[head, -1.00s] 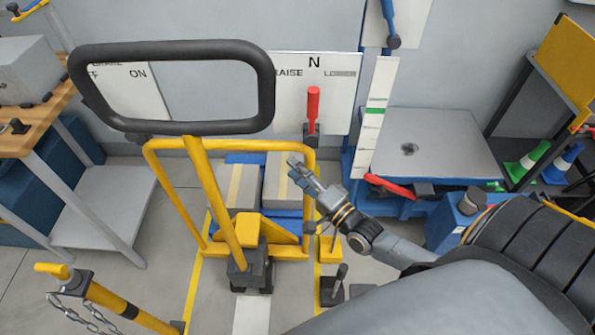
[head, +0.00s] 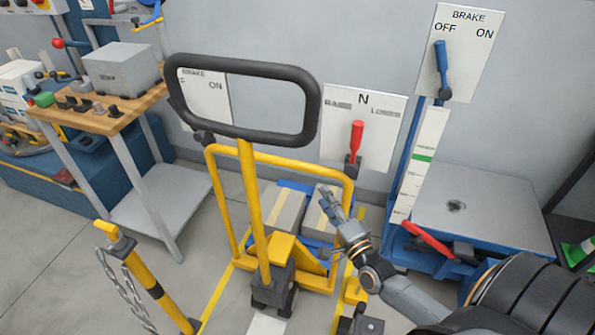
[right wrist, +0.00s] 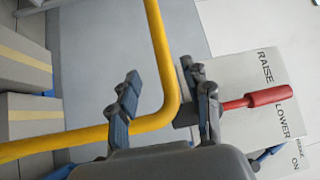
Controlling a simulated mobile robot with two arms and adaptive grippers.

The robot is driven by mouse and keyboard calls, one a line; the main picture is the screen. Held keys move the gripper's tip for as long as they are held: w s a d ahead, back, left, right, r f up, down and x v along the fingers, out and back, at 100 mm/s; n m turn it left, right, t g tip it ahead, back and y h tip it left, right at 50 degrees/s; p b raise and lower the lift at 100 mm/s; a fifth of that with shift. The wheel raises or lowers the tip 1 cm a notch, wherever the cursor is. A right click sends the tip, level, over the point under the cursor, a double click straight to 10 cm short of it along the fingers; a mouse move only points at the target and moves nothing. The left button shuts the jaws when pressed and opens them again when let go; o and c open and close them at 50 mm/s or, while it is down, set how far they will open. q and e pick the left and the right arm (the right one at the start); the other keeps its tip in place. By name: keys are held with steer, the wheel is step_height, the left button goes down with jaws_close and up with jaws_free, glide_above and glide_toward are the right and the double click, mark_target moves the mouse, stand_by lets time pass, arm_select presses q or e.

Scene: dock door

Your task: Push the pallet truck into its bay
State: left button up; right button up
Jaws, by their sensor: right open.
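The pallet truck has a yellow frame (head: 250,200) and a black loop handle (head: 312,105) on a yellow stem. It carries grey boxes with yellow stripes (head: 284,210). Yellow floor lines (head: 216,298) run beside it. My right gripper (head: 333,206) is open, near the right post of the frame. In the right wrist view its two fingers (right wrist: 165,100) stand apart, with the yellow frame bar (right wrist: 160,45) showing between and beyond them. I cannot tell whether they touch it. My left gripper is not in view.
A yellow-black post with a chain (head: 143,278) stands at the front left. A workbench (head: 105,118) is at the left. On the wall, a RAISE/LOWER panel has a red lever (head: 356,138) and a BRAKE panel a blue lever (head: 441,65). A blue lift table (head: 480,215) stands right.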

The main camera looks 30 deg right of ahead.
mark_target(306, 170)
steer(key=w, duration=0.3)
steer(key=w+r, duration=0.1)
steer(key=w, duration=0.7)
steer(key=shift+w+d+r, duration=0.15)
steer(key=shift+d+r, duration=0.1)
steer(key=shift+d, duration=0.15)
steer(key=shift+w, duration=0.45)
steer(key=shift+c, duration=1.4)
steer(key=c, duration=0.7)
jaws_close()
steer(key=shift+d+r, duration=0.15)
steer(key=shift+r, duration=0.05)
steer(key=shift+w+d, duration=0.6)
steer(key=shift+d, duration=0.15)
steer(key=o, duration=0.9)
jaws_free()
steer(key=shift+c, duration=0.2)
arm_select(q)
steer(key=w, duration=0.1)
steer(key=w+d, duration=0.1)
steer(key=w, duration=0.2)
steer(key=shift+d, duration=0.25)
arm_select(e)
steer(key=shift+o, duration=0.6)
steer(key=shift+f, duration=0.15)
